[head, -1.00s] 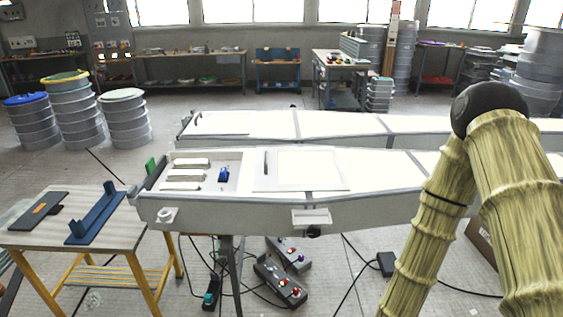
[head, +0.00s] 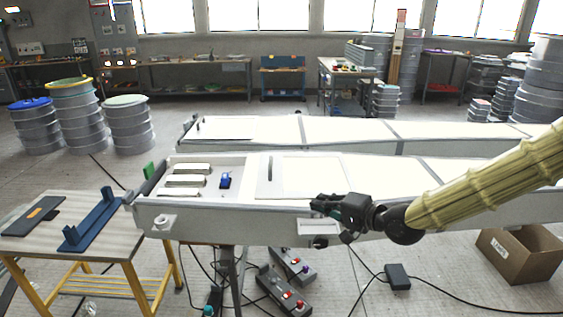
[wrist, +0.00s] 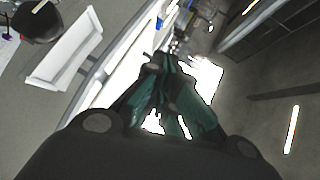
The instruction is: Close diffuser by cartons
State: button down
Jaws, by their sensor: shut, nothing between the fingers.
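A long white mould-like body (head: 215,223) runs across the middle. Its left end has a recess with several pale bars (head: 185,181) and a blue part (head: 225,181). A white flat panel with a dark upright handle (head: 270,168) lies right of the recess. I cannot tell which part is the diffuser. My gripper (head: 322,205) is shut and empty, pointing left at the front edge, close above a small white ledge (head: 318,227); contact is unclear. My shut gripper also shows in the wrist view (wrist: 160,65). An open cardboard carton (head: 520,256) stands on the floor at right.
A side table (head: 85,245) with a blue bracket (head: 92,222) stands at left. A second long white body (head: 250,130) lies behind. Cables and pedal boxes (head: 280,290) lie on the floor below. Stacked drums (head: 75,112) stand at back left.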

aim_at(282, 175)
jog(key=i, duration=0.85)
